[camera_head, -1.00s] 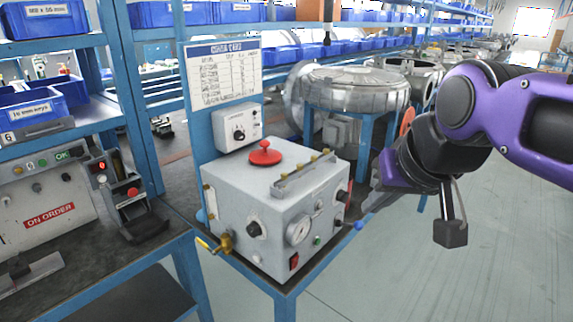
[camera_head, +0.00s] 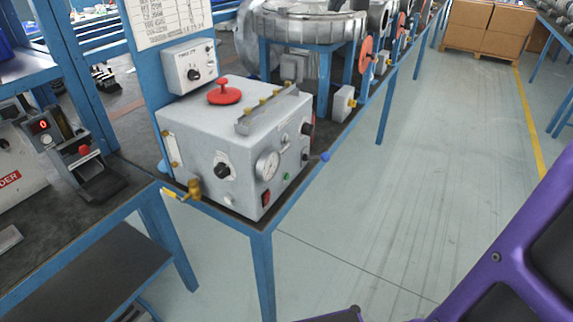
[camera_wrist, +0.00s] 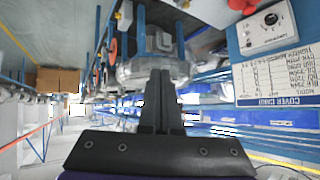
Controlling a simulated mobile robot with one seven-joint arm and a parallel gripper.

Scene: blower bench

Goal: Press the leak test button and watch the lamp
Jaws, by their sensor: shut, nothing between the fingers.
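A grey test box (camera_head: 190,143) stands on a blue-framed bench. Its front carries a gauge (camera_head: 267,165), a red rocker switch (camera_head: 266,199), a small green round part (camera_head: 286,177) and black knobs (camera_head: 222,171). I cannot tell from the labels which part is the leak test button or which is the lamp. In the wrist view my gripper (camera_wrist: 161,76) is shut and empty, with a motor and blue shelving beyond it. In the head view only purple links of my arm show at lower right; the gripper is out of sight there.
A red cap (camera_head: 224,94) and a clamp bar (camera_head: 268,108) sit on the box top. A brass valve (camera_head: 193,189) and a blue-ended lever (camera_head: 325,156) stick out at the sides.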

